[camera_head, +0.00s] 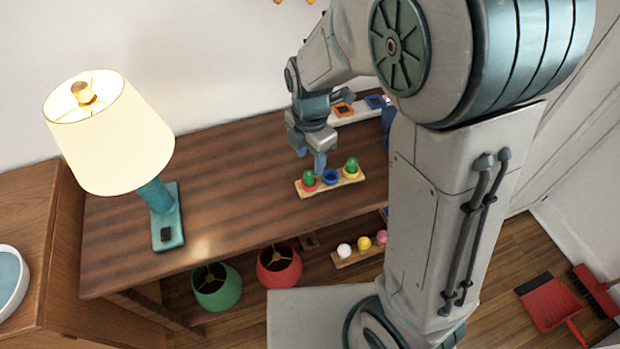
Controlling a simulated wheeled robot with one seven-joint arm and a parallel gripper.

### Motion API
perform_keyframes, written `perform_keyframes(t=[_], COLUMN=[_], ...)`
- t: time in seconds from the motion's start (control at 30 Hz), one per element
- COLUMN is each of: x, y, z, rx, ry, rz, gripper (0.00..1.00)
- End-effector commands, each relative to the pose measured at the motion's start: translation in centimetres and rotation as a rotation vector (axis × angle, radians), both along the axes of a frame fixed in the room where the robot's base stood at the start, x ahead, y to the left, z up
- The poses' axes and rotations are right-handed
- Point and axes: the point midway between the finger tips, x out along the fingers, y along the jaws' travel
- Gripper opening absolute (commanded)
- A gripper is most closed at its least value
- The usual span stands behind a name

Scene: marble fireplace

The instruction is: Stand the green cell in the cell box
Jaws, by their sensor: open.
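My gripper (312,162) is open, pointing down above a small wooden tray (336,186) on the brown table. The tray has a red, a blue and a yellow cup in a row. A rounded green object (309,178) sits at the red cup, and another green object (351,164) sits at the yellow cup. The blue cup (331,177) looks empty, close to my fingertips. A white box (358,113) with an orange and a blue square opening stands at the back, partly hidden by my arm. I cannot tell for certain which thing is the green cell or the cell box.
A lit lamp (112,138) with a teal base stands at the table's left. The table (225,185) is clear between lamp and tray. Below are a green shade (217,290), a red shade (279,268) and a rack of balls (360,254). A red dustpan (551,305) lies at right.

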Motion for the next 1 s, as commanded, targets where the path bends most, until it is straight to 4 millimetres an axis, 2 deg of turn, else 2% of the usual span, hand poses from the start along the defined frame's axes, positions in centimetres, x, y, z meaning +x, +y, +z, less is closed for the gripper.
perform_keyframes(t=[0.3,0.43,0.63,0.67,0.8,0.83,1.0], x=[-0.6,-0.6,-0.6,-0.6,-0.6,-0.6,-0.6], y=[0.2,0.2,0.2,0.2,0.2,0.2,0.2], z=[-4.3,-5.1,-5.1,-5.1,-5.1,-5.1,-5.1], rx=[-0.001,-0.001,-0.001,-0.001,-0.001,-0.001,0.000], ry=[0.004,0.002,0.001,0.001,0.001,0.001,0.000], rz=[-0.001,0.000,-0.001,-0.001,-0.001,-0.001,-0.001], gripper=[0.48,0.48,0.48,0.45,0.06,0.00,0.00])
